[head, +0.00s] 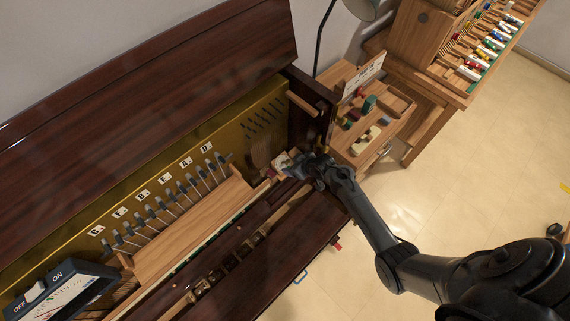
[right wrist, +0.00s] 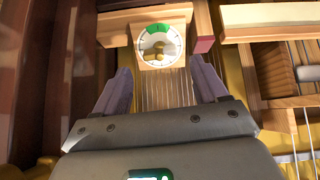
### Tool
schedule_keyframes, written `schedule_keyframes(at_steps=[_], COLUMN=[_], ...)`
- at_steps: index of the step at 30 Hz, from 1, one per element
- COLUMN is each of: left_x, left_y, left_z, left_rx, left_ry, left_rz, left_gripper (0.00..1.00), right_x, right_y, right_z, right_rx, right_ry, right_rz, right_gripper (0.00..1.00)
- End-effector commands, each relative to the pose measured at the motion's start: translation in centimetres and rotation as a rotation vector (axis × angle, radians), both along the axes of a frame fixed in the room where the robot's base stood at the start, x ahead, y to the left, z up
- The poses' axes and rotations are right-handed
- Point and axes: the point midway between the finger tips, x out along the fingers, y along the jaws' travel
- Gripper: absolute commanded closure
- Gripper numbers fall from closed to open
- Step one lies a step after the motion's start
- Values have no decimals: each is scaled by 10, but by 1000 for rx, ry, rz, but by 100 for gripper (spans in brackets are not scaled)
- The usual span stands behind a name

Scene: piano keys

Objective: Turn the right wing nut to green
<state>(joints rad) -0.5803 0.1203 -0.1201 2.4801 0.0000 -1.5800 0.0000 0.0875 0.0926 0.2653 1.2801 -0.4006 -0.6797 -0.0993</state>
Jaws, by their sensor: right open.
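The right wing nut (right wrist: 162,48) is a small brass-coloured piece at the middle of a round white dial (right wrist: 145,44) on a wooden block. In the head view my right gripper (head: 292,164) is at the right end of the opened piano and hides the nut there. My left gripper is not in view.
A dark wooden side wall (right wrist: 35,70) rises at the left of the right wrist view, with strings below the dial. In the head view a row of tuning pins (head: 165,200) lies left of my gripper. A side table (head: 378,150) with small coloured parts stands behind it.

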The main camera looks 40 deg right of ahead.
Motion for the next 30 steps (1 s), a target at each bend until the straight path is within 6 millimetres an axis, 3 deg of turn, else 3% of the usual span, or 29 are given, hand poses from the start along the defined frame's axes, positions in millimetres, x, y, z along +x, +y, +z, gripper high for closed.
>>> schedule_keyframes(at_steps=[30], left_x=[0], left_y=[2], left_z=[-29], left_rx=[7], left_ry=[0], left_rz=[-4], left_gripper=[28], right_x=[19], right_y=[3], right_z=[-25], right_rx=[0], right_ry=[0], right_rz=[0], right_gripper=[28])
